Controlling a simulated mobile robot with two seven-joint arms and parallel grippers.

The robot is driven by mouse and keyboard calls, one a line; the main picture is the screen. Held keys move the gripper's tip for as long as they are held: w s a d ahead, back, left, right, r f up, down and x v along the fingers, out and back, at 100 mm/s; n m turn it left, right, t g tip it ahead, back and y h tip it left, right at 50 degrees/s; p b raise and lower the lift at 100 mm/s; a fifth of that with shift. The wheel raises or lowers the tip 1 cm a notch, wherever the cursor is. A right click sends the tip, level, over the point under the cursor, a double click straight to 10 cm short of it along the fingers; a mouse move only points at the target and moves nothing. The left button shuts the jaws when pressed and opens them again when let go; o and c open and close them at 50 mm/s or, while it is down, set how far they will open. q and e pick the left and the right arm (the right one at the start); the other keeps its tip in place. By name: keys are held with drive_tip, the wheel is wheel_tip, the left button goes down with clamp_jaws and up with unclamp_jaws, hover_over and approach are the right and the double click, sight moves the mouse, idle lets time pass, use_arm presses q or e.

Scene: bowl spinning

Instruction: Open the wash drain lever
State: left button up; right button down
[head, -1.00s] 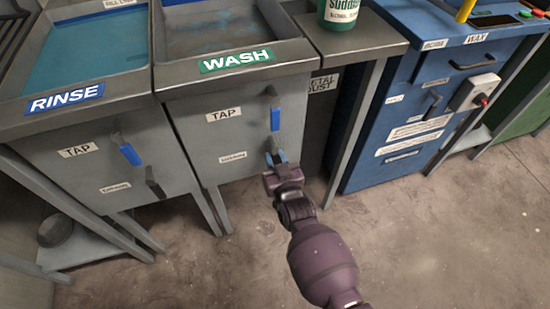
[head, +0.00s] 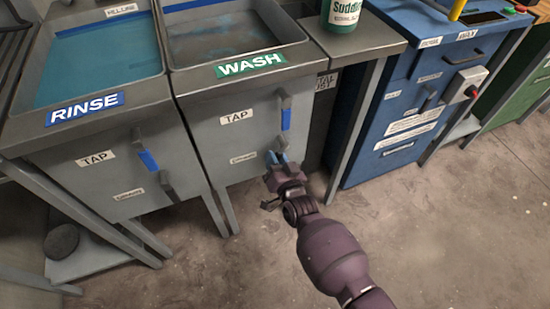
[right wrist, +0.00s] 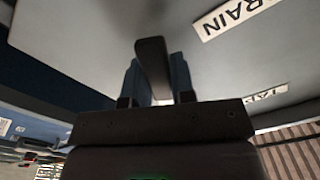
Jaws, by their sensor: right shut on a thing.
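The wash sink (head: 190,85) is a grey metal basin with a green WASH sign (head: 249,64). My right gripper (head: 277,158) is at its lower front, by the wash drain label (head: 243,157). In the right wrist view, the dark wash drain lever (right wrist: 152,65) stands between the two blue fingers of my right gripper (right wrist: 155,82), which is shut on it. In the head view the fingers mostly hide this lever. The blue-marked wash tap lever (head: 285,112) is just above, apart from the gripper. My left gripper is not in view.
The rinse sink (head: 85,119) stands to the left with its own tap lever (head: 146,155) and drain lever (head: 168,187). A table leg (head: 355,130) and a blue cabinet (head: 400,125) stand to the right. The floor (head: 430,240) in front is clear.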

sight(260, 142)
drive_tip(key=m, duration=0.1)
drive_tip(key=a+r+m, duration=0.1)
drive_tip(key=m, duration=0.1)
drive_tip(key=shift+s, duration=0.15)
drive_tip(key=m, duration=0.1)
drive_tip(key=a+r+m, duration=0.1)
drive_tip(key=m, duration=0.1)
drive_tip(key=shift+s+r+p, duration=0.1)
drive_tip(key=shift+s+p, duration=0.1)
drive_tip(key=shift+p, duration=0.1)
drive_tip(key=m, duration=0.1)
drive_tip(key=r+m, duration=0.1)
drive_tip(key=m, duration=0.1)
drive_tip(key=r+m, duration=0.1)
drive_tip(key=m, duration=0.1)
drive_tip(key=shift+s+a, duration=0.1)
drive_tip(key=shift+a, duration=0.3)
drive_tip(key=shift+r+m, duration=0.3)
drive_tip(key=shift+m, duration=0.4)
drive_tip(key=c, duration=1)
unclamp_jaws()
drive_tip(key=shift+o, duration=0.2)
drive_tip(key=shift+s, duration=0.2)
